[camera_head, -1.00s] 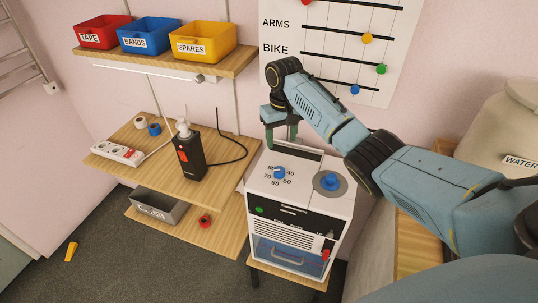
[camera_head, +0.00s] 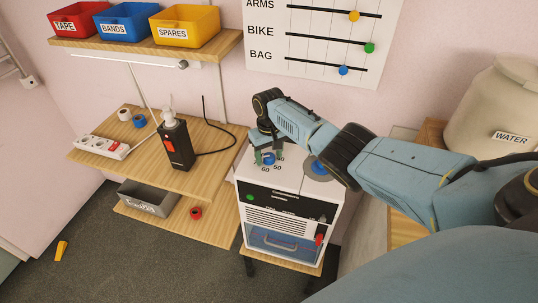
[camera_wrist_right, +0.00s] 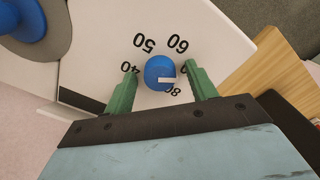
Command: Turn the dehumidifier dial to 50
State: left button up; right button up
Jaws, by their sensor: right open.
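The white dehumidifier (camera_head: 309,185) stands on a small wooden stand. Its blue dial (camera_head: 269,158) is on the top panel, ringed by printed numbers. In the right wrist view the dial (camera_wrist_right: 160,72) has a white pointer mark directed to the right, between the partly hidden 70 and the 80. The 50 (camera_wrist_right: 144,43) and 60 are plain to see beyond the knob. My right gripper (camera_wrist_right: 161,88) is open, with one green finger on each side of the knob and gaps showing. It also shows over the dial in the head view (camera_head: 268,154). My left gripper is not in view.
A second blue knob (camera_head: 319,167) on a grey disc is right of the dial, under my right arm. A water container (camera_head: 497,115) stands at right.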

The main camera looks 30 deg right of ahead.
jog(key=shift+c, duration=0.4)
jog(key=c, duration=0.9)
jog(key=shift+n, duration=0.3)
jog(key=n, duration=0.4)
jog(key=shift+n, duration=0.3)
jog(key=n, duration=1.1)
jog(key=shift+n, duration=0.4)
jog(key=n+b, duration=0.1)
jog(key=n, duration=0.5)
jog(key=shift+n, duration=0.4)
